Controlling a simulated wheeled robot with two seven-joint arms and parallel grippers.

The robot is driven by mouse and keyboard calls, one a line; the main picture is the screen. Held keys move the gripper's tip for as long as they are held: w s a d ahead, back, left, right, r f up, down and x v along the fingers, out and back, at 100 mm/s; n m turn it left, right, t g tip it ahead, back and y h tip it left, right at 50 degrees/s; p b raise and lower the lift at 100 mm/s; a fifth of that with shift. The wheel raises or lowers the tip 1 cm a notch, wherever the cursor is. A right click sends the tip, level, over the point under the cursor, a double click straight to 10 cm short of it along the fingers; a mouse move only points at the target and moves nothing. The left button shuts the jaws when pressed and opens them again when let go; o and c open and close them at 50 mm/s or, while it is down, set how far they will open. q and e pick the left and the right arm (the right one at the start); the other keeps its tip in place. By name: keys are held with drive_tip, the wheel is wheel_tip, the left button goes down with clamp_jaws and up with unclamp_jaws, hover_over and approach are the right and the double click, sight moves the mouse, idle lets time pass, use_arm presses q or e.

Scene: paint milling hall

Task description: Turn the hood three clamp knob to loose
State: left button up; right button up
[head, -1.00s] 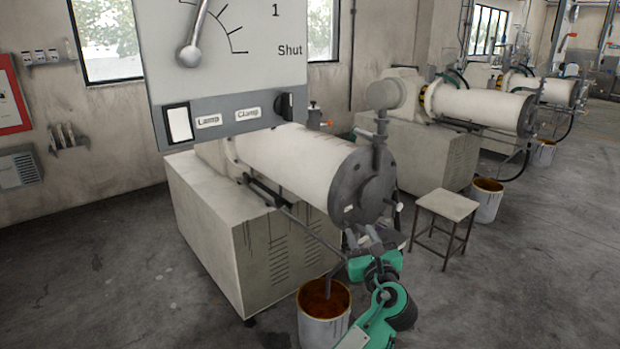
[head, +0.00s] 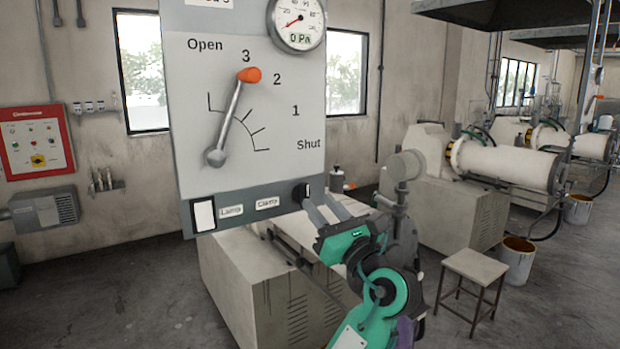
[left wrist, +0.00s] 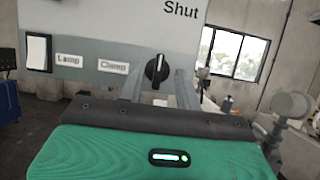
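The hood control panel (head: 205,110) hangs large on the left of the head view, with a partly cut-off label at its top. The black clamp knob (head: 301,193) is at the panel's lower right, beside the "Clamp" label (head: 267,203). In the left wrist view the knob (left wrist: 157,70) has a white pointer line standing about upright. My left gripper (head: 324,206) is just below and right of the knob in the head view. In the left wrist view its two fingers (left wrist: 158,88) are apart, with the knob seen between and above them; contact is not visible. My right gripper is out of view.
The panel also has a white lamp switch (head: 204,215), an orange-tipped lever (head: 232,120) near 3 and a gauge (head: 297,22). A mill (head: 250,275) stands below, partly hidden by my arm. A stool (head: 474,266) and bucket (head: 516,258) stand to the right.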

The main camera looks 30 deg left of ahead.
sight(308, 190)
use_arm(q)
drive_tip(key=p+x, duration=0.2)
drive_tip(key=x, duration=0.3)
drive_tip(key=shift+w+a, duration=0.1)
drive_tip(key=shift+f, duration=0.1)
clamp_jaws()
